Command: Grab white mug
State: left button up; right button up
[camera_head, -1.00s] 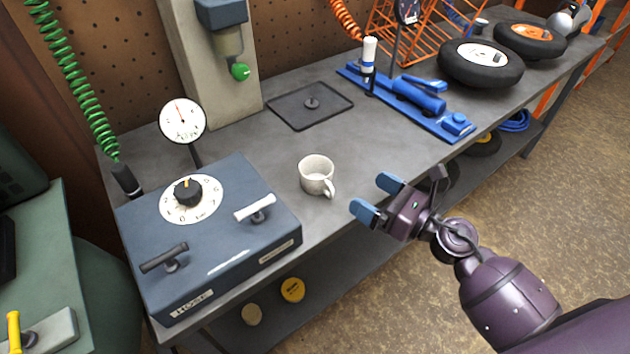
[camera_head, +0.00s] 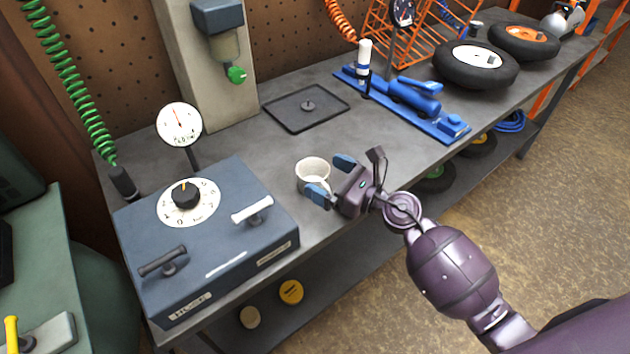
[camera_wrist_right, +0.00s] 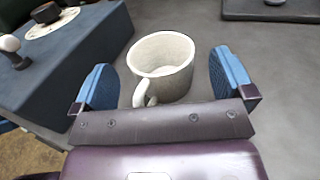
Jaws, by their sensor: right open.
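The white mug (camera_head: 312,171) stands upright on the grey workbench, right of the blue-grey box. In the head view my right gripper (camera_head: 331,180) is at the mug's near right side, and its finger covers part of the mug and its handle. In the right wrist view the mug (camera_wrist_right: 161,66) lies ahead between the two blue fingertips of the right gripper (camera_wrist_right: 164,82), with its handle toward the palm. The fingers are open, with a gap on both sides of the mug. My left gripper is not in view.
The blue-grey box (camera_head: 225,240) with a dial and two handles stands left of the mug. A dark square tray (camera_head: 285,112) lies behind it. A blue tool on a blue base (camera_head: 420,108) and two wheels (camera_head: 477,66) are farther right. Bare bench lies around the mug.

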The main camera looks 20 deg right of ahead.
jog(key=shift+x, duration=0.8)
jog(key=c, duration=1)
jog(key=shift+r, duration=0.15)
